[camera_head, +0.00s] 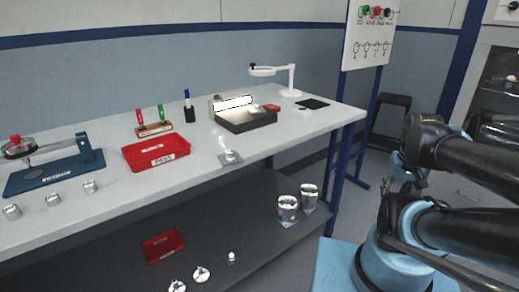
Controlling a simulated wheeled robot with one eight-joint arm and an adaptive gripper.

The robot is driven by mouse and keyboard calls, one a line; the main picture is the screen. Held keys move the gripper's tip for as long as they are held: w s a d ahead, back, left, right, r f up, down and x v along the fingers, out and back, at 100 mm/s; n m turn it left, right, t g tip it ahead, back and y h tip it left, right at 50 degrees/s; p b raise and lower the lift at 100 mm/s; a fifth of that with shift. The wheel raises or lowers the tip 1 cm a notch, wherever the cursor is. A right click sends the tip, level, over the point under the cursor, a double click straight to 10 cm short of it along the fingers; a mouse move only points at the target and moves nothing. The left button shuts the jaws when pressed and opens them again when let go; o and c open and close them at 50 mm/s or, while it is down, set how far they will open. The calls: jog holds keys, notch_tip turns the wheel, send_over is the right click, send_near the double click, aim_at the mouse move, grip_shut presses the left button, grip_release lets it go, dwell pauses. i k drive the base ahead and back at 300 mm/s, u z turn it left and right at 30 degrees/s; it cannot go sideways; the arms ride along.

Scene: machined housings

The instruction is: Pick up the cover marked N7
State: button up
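No marking N7 can be read on any part in this view, so I cannot tell which one is the cover marked N7. Three small silvery round parts stand at the front left of the table: a left one (11,211), a middle one (53,200) and a right one (90,186). Another silvery part (230,157) sits on a grey plate near the front edge.
The table (90,215) also bears a blue press (55,170), a red tray (156,163), a black box (245,122) and a white lamp (291,80). The lower shelf holds a red tray (163,245) and two silvery cylinders (288,207). The table's front middle is mostly clear.

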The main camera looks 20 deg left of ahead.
aim_at(231, 157)
jog(key=z, duration=1)
jog(key=k, duration=1.5)
jog(key=u, duration=1.1)
